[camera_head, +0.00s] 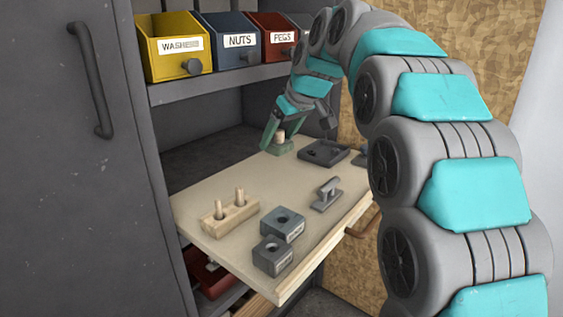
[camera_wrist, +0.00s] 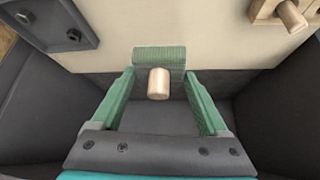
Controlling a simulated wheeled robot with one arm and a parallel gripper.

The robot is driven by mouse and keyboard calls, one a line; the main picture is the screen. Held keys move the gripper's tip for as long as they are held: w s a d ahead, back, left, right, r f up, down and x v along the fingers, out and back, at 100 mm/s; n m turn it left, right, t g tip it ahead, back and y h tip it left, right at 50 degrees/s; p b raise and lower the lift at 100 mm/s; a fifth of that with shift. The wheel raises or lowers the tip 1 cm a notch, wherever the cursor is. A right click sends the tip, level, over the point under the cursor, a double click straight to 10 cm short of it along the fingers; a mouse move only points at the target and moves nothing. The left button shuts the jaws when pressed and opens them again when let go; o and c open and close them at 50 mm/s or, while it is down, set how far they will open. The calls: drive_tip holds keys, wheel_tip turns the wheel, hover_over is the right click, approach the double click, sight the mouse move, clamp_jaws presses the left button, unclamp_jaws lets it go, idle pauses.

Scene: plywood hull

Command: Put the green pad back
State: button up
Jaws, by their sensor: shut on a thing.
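The green pad (camera_head: 281,148) is a small green block at the far end of the pale pull-out board (camera_head: 225,240), with a short wooden peg (camera_head: 281,135) standing up at it. In the wrist view the pad (camera_wrist: 158,54) has a ridged face, and the peg (camera_wrist: 158,84) rises in front of it between the fingers. My gripper (camera_head: 280,133) points down at the pad. Its green fingers, which also show in the wrist view (camera_wrist: 160,72), are spread to the pad's width with their tips at its sides. Whether the pad touches the board is unclear.
A dark plate (camera_head: 322,152) lies right of the pad. A wooden block with two pegs (camera_head: 230,217), two grey holed blocks (camera_head: 282,225) (camera_head: 272,257) and a grey handled piece (camera_head: 326,194) stand nearer. A shelf (camera_head: 225,82) with labelled bins overhangs behind. The board's middle is clear.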

drive_tip(key=shift+f, duration=0.1)
drive_tip(key=m, duration=0.1)
drive_tip(key=m+h+b, duration=0.1)
drive_tip(key=m, duration=0.1)
drive_tip(key=shift+s+f+t+h+b, duration=0.3)
drive_tip(key=shift+t, duration=0.1)
drive_tip(key=m, duration=0.1)
drive_tip(key=m+h, duration=0.1)
drive_tip(key=m, duration=0.1)
drive_tip(key=shift+s+f+t+b, duration=0.1)
drive_tip(key=shift+f+t+b, duration=0.2)
drive_tip(key=shift+b, duration=0.1)
drive_tip(key=shift+w+a+f+p, duration=0.1)
drive_tip(key=shift+w+a+f, duration=0.55)
drive_tip(key=shift+a, duration=0.2)
drive_tip(key=shift+w+a+f+p, duration=0.1)
drive_tip(key=shift+w+a+f, duration=0.45)
drive_tip(key=shift+w+a, duration=0.25)
drive_tip(key=shift+w+a+f+p, duration=0.1)
drive_tip(key=shift+w+a+f, duration=0.55)
drive_tip(key=shift+a, duration=0.25)
drive_tip(key=shift+w+a+f, duration=0.35)
drive_tip(key=shift+a+f, duration=0.1)
drive_tip(key=shift+f, duration=0.25)
drive_tip(key=shift+w+a+f, duration=0.3)
drive_tip(key=shift+a+f, duration=0.1)
drive_tip(key=shift+f, duration=0.3)
drive_tip(key=o, duration=1.2)
